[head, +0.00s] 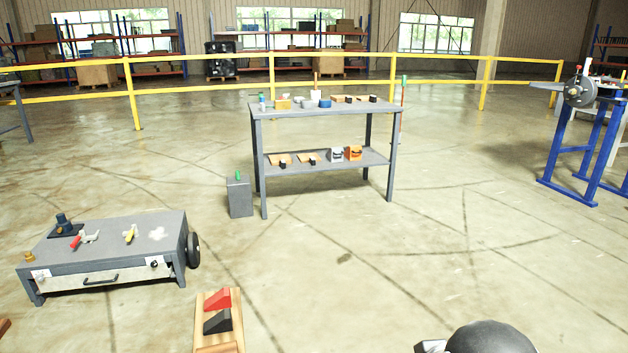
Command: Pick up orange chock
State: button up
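No piece can be told for sure as the orange chock. A small orange block (283,104) lies on the top of the grey two-level table (300,110), near its left end; its exact shape is too small to tell. Another orange item (353,153) with dark markings stands on the lower shelf. In the front, a red wedge (217,299) and a black wedge (217,321) sit on a wooden board (232,342). My gripper is not recognisable in the picture; only a dark rounded part of my arm shows at the bottom right edge.
A low grey wheeled cart (110,238) with tools stands at the left. A grey box (239,196) stands beside the table. A blue stand (590,130) is at the right, and a yellow railing (200,90) runs behind. The floor before the table is clear.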

aim_at(353, 152)
jog(key=i, duration=2.45)
jog(key=i+j+z, duration=0.15)
jog(key=i, duration=0.4)
jog(key=i+j+z, duration=0.15)
jog(key=i, duration=0.4)
jog(key=i+j+z, duration=0.15)
jog(key=i, duration=0.4)
jog(key=i+j+z, duration=0.15)
jog(key=i+j, duration=0.15)
jog(key=i, duration=0.25)
jog(key=i+j+z, duration=0.15)
jog(key=i+j, duration=0.2)
jog(key=i, duration=0.15)
